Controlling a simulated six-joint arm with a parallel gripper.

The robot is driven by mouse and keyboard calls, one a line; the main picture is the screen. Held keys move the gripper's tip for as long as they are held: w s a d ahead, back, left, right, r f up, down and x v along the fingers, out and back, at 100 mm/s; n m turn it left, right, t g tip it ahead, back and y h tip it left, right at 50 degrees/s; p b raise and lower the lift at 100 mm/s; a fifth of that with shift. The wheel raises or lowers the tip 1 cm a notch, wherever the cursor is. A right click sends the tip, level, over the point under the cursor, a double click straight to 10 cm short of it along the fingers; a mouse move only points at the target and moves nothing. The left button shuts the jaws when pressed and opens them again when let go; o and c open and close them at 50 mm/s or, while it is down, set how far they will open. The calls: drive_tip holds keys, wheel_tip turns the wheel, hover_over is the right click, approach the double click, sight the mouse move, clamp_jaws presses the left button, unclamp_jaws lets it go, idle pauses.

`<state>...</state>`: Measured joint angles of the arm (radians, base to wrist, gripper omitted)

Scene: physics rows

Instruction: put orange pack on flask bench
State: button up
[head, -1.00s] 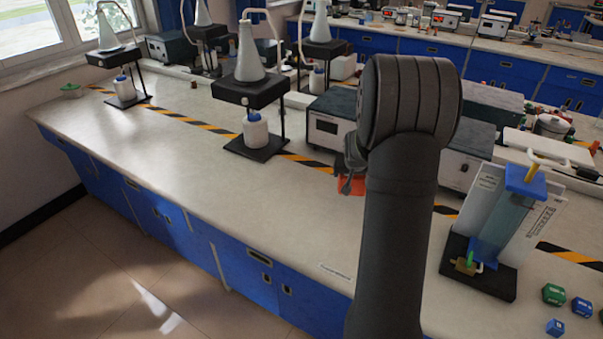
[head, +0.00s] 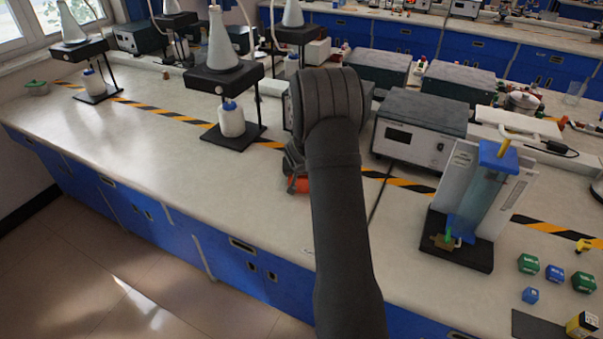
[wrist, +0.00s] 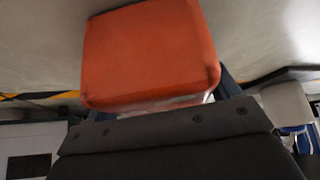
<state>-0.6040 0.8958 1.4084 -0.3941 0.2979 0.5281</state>
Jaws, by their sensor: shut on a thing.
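The orange pack (head: 299,185) shows just under my gripper (head: 294,167) in the head view, partly hidden by the gripper and my arm. In the wrist view the orange pack (wrist: 150,52) fills the upper middle, with my dark gripper (wrist: 160,125) below it. My gripper is shut on the pack. It is over the pale bench top (head: 150,165), which carries the flasks; whether the pack touches the top I cannot tell. A conical flask (head: 222,48) stands on a black stand (head: 223,80) to the left of my gripper.
A white bottle (head: 231,121) stands under the black stand. A grey instrument box (head: 418,132) is right of my arm. A clear blue tank (head: 480,205) and several small blocks (head: 555,272) are further right. The bench top left of my gripper is largely clear, crossed by striped tape (head: 160,114).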

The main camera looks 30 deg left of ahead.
drive_tip(key=o, duration=0.9)
drive_tip(key=shift+s+r, duration=0.1)
drive_tip(key=shift+r, duration=0.25)
drive_tip(key=v, duration=1.1)
drive_tip(key=shift+s+d+r, duration=0.1)
drive_tip(key=shift+s+r, duration=0.05)
drive_tip(key=x, duration=1.1)
drive_tip(key=shift+w, duration=0.35)
drive_tip(key=shift+s+r, duration=0.1)
drive_tip(key=shift+r, duration=0.45)
drive_tip(key=shift+f, duration=0.2)
